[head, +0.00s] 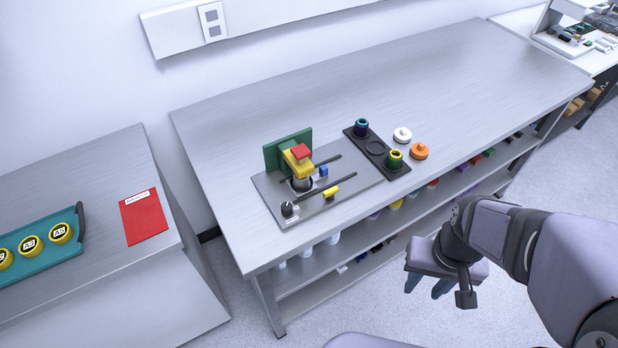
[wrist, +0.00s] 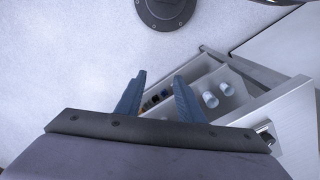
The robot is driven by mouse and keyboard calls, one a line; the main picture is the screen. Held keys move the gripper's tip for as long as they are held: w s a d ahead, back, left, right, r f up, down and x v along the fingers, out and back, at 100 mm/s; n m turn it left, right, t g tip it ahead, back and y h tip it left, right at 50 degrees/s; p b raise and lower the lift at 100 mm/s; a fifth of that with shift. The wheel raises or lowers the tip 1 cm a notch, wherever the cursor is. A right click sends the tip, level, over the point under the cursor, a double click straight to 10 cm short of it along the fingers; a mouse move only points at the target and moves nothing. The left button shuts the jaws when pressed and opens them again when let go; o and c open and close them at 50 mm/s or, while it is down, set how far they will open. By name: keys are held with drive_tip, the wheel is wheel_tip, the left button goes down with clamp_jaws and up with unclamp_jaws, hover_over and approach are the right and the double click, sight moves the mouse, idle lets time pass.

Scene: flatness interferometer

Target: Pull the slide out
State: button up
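The interferometer stands on a grey base plate (head: 340,201) on the bench. It has a green upright (head: 283,148), a yellow arm (head: 297,161) with a red top (head: 300,151), and two dark parallel rails. A small yellow block (head: 330,193) sits at the front rail and a blue block (head: 323,170) near the rear one. I cannot tell for certain which part is the slide. My gripper (head: 423,292) hangs in front of the bench, well away from the device, pointing down. In the wrist view its fingers (wrist: 160,75) are apart with nothing between them.
A black tray (head: 376,148) holds a dark purple ring and a green one; white (head: 402,134) and orange (head: 420,151) round pieces lie beside it. The bench's right half is clear. Shelves below hold cups (wrist: 210,99). A side table holds a red folder (head: 143,217) and teal tray (head: 40,249).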

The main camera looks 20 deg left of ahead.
drive_tip(key=w+a+n+t+b, duration=0.1)
drive_tip(key=w+a+n+b, duration=0.3)
drive_tip(key=w, duration=0.7)
drive_tip(key=n+t+y+b, duration=0.2)
drive_tip(key=n+y+b, duration=0.1)
drive_tip(key=n+b, duration=0.3)
approach(325, 167)
drive_tip(key=f+m, duration=0.1)
drive_tip(key=f, duration=0.1)
drive_tip(key=shift+a+p+x, duration=0.15)
drive_tip(key=shift+p+x, duration=0.05)
drive_tip(key=shift+x, duration=1.55)
drive_tip(key=shift+a+p+x, duration=0.15)
drive_tip(key=shift+p+x, duration=0.05)
drive_tip(key=shift+x, duration=1.5)
drive_tip(key=shift+w+r, duration=0.1)
drive_tip(key=shift+c, duration=0.3)
clamp_jaws()
drive_tip(key=shift+d, duration=0.1)
